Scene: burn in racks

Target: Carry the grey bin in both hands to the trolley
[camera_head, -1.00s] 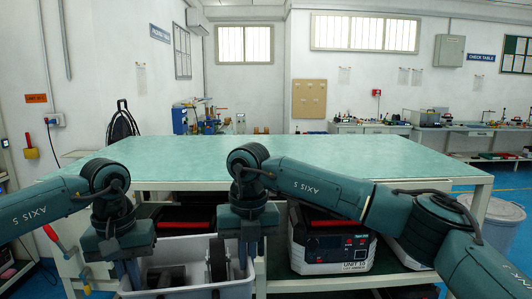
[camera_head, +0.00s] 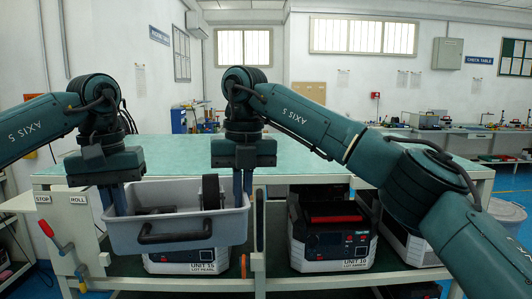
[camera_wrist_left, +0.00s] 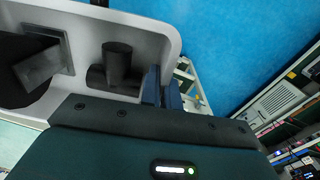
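The grey bin (camera_head: 180,228) hangs level in front of the workbench, with dark parts inside, among them a black round one (camera_head: 211,190). My left gripper (camera_head: 114,198) is shut on its left rim, and my right gripper (camera_head: 243,187) is shut on its right rim. The left wrist view shows the bin's wall (camera_wrist_left: 168,32) between the left gripper's fingers (camera_wrist_left: 161,88), with dark blocks inside the bin. A white frame (camera_head: 70,225) with STOP and ROLL labels and a red lever stands at the left; I cannot tell whether it is the trolley.
The green-topped workbench (camera_head: 345,152) is just behind the bin, its top clear. A grey round container (camera_head: 505,225) stands at the right. Blue floor shows at both sides.

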